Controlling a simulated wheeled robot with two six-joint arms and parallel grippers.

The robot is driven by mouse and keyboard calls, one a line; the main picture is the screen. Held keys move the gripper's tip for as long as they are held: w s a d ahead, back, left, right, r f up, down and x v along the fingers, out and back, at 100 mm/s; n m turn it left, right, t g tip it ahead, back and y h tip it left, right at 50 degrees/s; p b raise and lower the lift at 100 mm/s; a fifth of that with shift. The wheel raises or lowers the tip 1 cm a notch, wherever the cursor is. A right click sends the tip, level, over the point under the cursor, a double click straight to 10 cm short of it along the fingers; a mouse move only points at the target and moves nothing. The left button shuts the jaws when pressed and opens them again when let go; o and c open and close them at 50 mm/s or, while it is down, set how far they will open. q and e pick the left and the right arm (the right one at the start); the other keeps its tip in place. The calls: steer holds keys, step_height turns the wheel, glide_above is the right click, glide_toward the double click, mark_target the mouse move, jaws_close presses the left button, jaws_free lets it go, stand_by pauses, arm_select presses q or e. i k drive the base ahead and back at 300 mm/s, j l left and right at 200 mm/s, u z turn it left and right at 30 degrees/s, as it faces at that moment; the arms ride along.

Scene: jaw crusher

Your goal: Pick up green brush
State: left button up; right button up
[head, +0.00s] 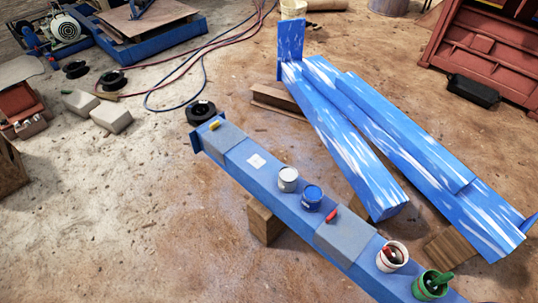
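A green pot (421,291) stands at the near right end of a long blue beam (285,205). A brush (441,280) with a dark green and reddish handle leans in it. A white pot with a reddish rim (384,266) stands just up the beam from it. A dark, greenish brush-like thing (393,252) sits in that pot. Both are small, so I cannot tell their exact colours or which one is the green brush. Neither of my grippers is in view.
A white can (288,185), a blue-lidded can (311,202), a small red item (331,216) and a yellow item (214,125) are also on the beam. Blue-and-white beams (400,130) lie to the right. Wooden blocks (265,222) support the beam.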

mark_target(430, 286)
steer(key=z, duration=2.1)
